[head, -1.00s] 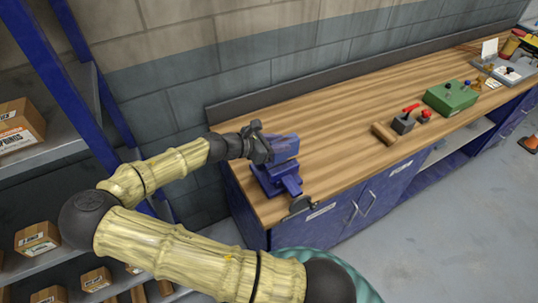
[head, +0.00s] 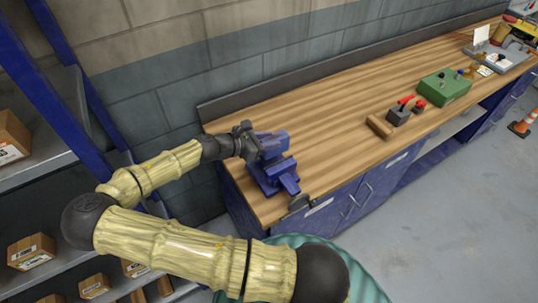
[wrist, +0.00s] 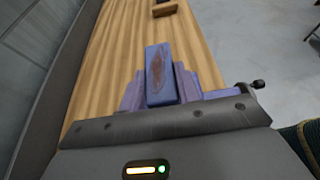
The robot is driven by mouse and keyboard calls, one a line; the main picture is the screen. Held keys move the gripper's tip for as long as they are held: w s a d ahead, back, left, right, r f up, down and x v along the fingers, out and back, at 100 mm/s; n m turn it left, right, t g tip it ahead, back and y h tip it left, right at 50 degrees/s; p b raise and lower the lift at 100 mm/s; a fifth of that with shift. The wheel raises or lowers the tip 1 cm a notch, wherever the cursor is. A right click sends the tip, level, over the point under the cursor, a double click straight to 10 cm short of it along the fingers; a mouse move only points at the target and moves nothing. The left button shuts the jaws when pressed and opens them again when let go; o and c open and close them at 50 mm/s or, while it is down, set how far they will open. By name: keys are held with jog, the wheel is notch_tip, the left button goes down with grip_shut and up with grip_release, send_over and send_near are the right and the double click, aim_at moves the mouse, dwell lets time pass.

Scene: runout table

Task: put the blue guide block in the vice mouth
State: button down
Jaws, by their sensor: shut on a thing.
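The blue guide block (head: 273,143) is held out from my gripper (head: 254,143) at the left end of the workbench. In the wrist view the block (wrist: 160,72) shows a rusty brown patch on its face. The blue vice (head: 277,178) stands on the bench just below the block in the head view. In the wrist view the vice (wrist: 189,86) shows on both sides behind the block. My gripper is shut on the block; its fingertips are mostly hidden. The block overlaps the vice in both views, so I cannot tell whether it touches the mouth or hovers above it.
The wooden bench (head: 330,115) is clear between the vice and a wooden block (head: 380,127). A red-levered switch box (head: 399,116) and green box (head: 445,86) stand farther right. A wall is behind; shelves with cartons (head: 30,250) are at left.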

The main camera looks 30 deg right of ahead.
aim_at(268, 154)
jog(key=shift+f, duration=1.2)
jog(key=shift+f, duration=0.15)
jog(key=shift+f+p, duration=0.8)
jog(key=shift+f, duration=1.15)
jog(key=shift+f, duration=0.15)
jog(key=c, duration=1)
grip_release()
jog(key=shift+a, duration=0.1)
